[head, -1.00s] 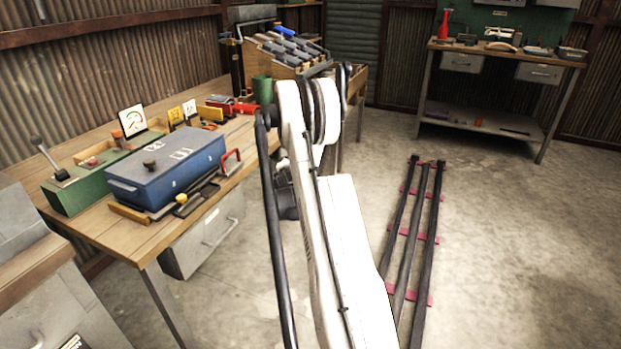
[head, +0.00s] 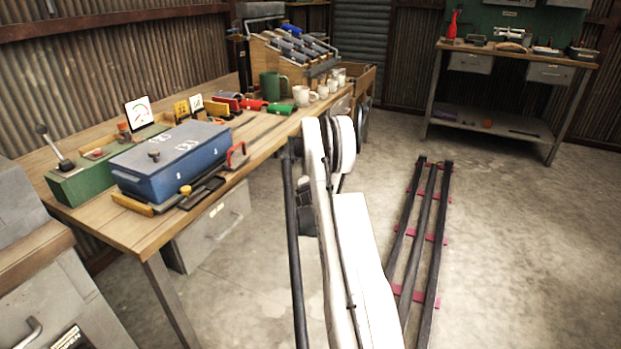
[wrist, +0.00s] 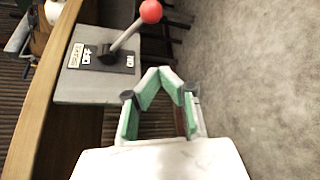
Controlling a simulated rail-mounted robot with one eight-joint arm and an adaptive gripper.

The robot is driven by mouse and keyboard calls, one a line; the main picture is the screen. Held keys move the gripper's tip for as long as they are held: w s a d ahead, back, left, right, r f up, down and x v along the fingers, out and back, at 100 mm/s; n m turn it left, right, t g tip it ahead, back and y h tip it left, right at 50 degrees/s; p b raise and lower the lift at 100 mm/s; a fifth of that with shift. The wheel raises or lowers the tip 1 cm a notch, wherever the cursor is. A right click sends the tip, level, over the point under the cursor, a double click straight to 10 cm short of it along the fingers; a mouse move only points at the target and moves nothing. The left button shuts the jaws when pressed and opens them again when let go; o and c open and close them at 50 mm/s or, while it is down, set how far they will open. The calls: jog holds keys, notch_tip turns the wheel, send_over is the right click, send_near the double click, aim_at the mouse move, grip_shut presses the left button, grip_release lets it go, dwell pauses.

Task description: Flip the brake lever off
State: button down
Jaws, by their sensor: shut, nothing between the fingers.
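The brake lever (wrist: 124,36) shows in the wrist view, a grey rod with a red ball knob (wrist: 151,11). It rises from a dark base on a grey panel (wrist: 84,91) and leans to the right. Small labels sit on the panel; one at the right seems to read ON and one at the left OFF. My gripper (wrist: 160,76) with green-padded fingers is shut and empty. In the wrist picture it lies below and right of the lever, apart from the knob. In the head view I cannot make out the gripper or this red-knobbed lever.
A wooden bench (head: 112,226) on the left holds a blue box (head: 175,160), a green unit with a dark-knobbed lever (head: 82,184), and several mugs. Black rails (head: 424,225) lie on the floor at the right. Open floor surrounds them.

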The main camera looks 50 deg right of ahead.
jog(key=w+d+b, duration=0.1)
jog(key=d+b, duration=0.2)
jog(key=d, duration=0.4)
jog(key=shift+w+d+b, duration=0.25)
jog(key=shift+d+b, duration=0.05)
jog(key=shift+r, duration=0.1)
dwell(0.3)
